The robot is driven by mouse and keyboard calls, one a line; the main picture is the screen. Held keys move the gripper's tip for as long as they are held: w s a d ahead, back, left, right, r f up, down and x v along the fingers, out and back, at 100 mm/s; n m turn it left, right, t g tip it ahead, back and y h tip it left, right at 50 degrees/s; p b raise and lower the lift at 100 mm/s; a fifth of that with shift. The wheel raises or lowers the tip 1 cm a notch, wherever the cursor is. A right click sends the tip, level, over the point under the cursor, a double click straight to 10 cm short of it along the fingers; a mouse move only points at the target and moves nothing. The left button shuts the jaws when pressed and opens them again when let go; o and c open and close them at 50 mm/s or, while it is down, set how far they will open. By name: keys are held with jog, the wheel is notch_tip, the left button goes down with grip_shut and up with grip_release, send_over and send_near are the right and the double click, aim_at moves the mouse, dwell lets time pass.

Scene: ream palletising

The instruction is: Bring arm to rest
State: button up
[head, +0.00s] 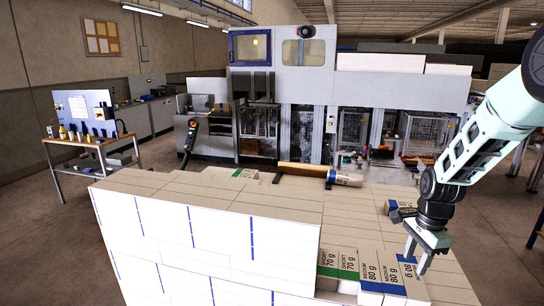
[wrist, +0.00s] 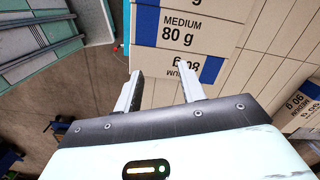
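My gripper (head: 424,258) hangs from my arm at the right of the head view, low over the front right part of a large stack of white reams (head: 220,230). Its two fingers stand apart with nothing between them, as the wrist view (wrist: 162,92) shows. A ream marked "MEDIUM 80 g" with a blue band (wrist: 182,32) lies just beyond the fingertips in the wrist view. In the head view, reams with blue (head: 372,276) and green labels (head: 338,268) lie beside the gripper. I cannot tell whether the fingers touch a ream.
A large grey machine (head: 310,95) stands behind the stack. A workbench (head: 92,140) stands at left, with open floor between.

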jog(key=s+a+r+n+b, duration=0.1)
jog(key=s+a+r+n, duration=0.3)
jog(key=s+a+n, duration=0.5)
jog(key=s+a+r+n+b, duration=0.2)
jog(key=s+a+r+n, duration=0.15)
jog(key=s+a, duration=0.45)
jog(key=s+a+n, duration=0.2)
jog(key=s+n, duration=0.4)
jog(key=s, duration=0.1)
jog(key=s+a+n+b, duration=0.1)
jog(key=s+a+n, duration=0.2)
jog(key=s+n, duration=0.3)
jog(key=shift+s+r, duration=0.25)
jog(key=shift+s, duration=0.35)
